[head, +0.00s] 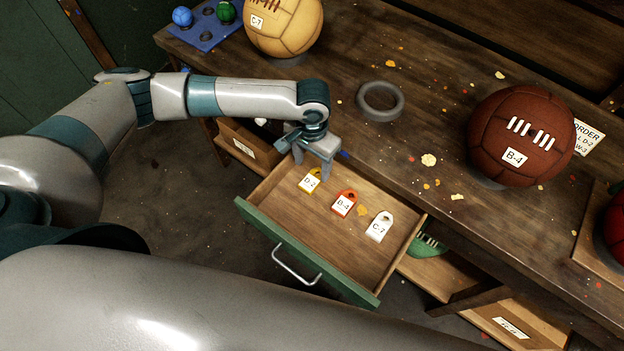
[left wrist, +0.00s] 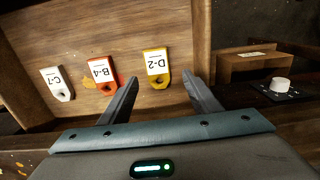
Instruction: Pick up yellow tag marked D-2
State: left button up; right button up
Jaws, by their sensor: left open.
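The yellow tag marked D-2 (head: 309,181) lies flat in an open drawer (head: 300,230), near its back left corner. It also shows in the left wrist view (left wrist: 157,66), where its end with the hole points toward my gripper. My left gripper (head: 312,165) is open and empty above the back of the drawer, close to the yellow tag. In the left wrist view, its fingertips (left wrist: 160,77) appear on either side of the tag's lower end. I see no contact with the tag. My right gripper is not in view.
An orange tag marked B-4 (left wrist: 102,72) and a white tag marked C-7 (head: 379,226) lie beside the yellow one. The tabletop edge runs behind the drawer. A grey ring (head: 381,101) and a brown ball marked B-4 (head: 520,137) rest on the table.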

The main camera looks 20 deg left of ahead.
aim_at(313, 179)
pick_arm(q)
jog(key=f+p, duration=0.1)
jog(key=f, duration=0.2)
jog(key=shift+s+d+f+p, duration=0.15)
jog(key=shift+d+f+p, duration=0.05)
jog(key=shift+f+p, duration=0.15)
jog(key=shift+f, duration=0.7)
jog(key=c, duration=1.1)
